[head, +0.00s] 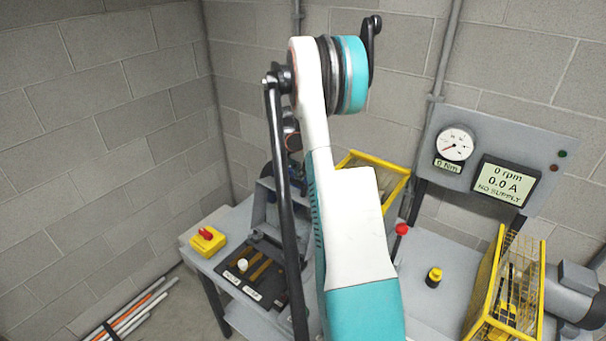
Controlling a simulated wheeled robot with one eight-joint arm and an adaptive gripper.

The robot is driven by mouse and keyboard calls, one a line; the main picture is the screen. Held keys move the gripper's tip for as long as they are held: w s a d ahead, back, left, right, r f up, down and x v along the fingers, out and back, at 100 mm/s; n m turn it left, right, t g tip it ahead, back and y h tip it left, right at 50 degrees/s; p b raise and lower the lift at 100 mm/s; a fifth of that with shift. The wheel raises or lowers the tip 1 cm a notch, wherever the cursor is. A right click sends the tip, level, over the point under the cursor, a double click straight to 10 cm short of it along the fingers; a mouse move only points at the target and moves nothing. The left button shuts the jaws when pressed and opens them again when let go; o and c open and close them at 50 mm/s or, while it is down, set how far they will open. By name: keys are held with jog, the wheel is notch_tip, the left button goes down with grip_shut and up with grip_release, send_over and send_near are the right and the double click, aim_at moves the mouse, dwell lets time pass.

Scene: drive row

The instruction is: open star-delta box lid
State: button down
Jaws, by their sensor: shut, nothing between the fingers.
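I cannot pick out the star-delta box lid for certain. A black panel (254,277) with brass-coloured strips, a white knob and small white labels lies on the left part of the bench. A dark blue-grey angular structure (262,208) stands just behind it, partly hidden by my arm; I cannot tell whether it is the box. My white and teal arm rises through the middle of the head view and covers much of the bench. I cannot make out my gripper or its fingertips; they are hidden or out of view.
A yellow box with a red button (208,240) sits at the bench's left corner. A red knob (402,229), a yellow-and-black button (434,276) and a yellow mesh guard (507,285) are on the right. A grey meter panel (500,150) reads "NO SUPPLY". Rods (135,312) lie on the floor.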

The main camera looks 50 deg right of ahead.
jog(key=a+r+h+b, duration=0.1)
jog(key=a+r+h, duration=0.1)
jog(key=a, duration=0.7)
jog(key=shift+s+r+b, duration=0.2)
jog(key=shift+r+b, duration=0.15)
jog(key=shift+d+r, duration=0.1)
jog(key=shift+d, duration=0.15)
jog(key=d, duration=0.2)
jog(key=shift+d+r, duration=0.3)
jog(key=shift+d, duration=0.05)
jog(key=v, duration=0.9)
jog(key=shift+a+p, duration=0.35)
jog(key=shift+a, duration=0.15)
jog(key=shift+r, duration=0.15)
